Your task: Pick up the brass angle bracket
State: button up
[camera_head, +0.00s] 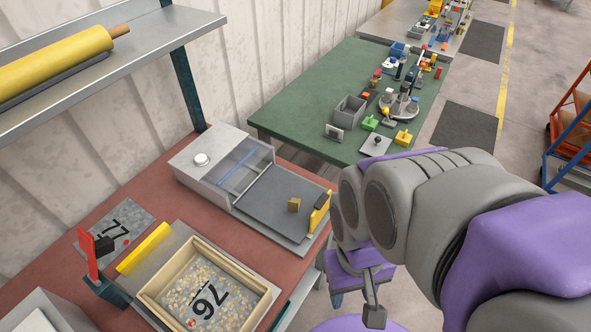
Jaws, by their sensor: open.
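The brass angle bracket (294,204) is a small brown-gold block shape on the dark grey bed of the panel bender (215,177). It lies near the bed's right end, just left of a yellow-and-black upright piece (320,212). My gripper (356,303) hangs to the right of and lower in the picture than the bracket, past the bench's right edge. It is open and apart from the bracket. My arm hides part of the gripper, and nothing shows between its fingers.
A wooden tray (153,298) of pale pieces marked 76 stands at the front, near a yellow bar (144,248) and a red post (86,254). A shelf with a yellow roll (55,62) is at upper left. A cluttered green table (320,85) stands behind.

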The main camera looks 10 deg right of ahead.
aim_at(294, 205)
jog(key=k+l+u, duration=0.15)
jog(key=k+u, duration=0.25)
jog(key=k+l+u, duration=0.1)
jog(key=k+u, duration=0.15)
jog(key=u, duration=0.2)
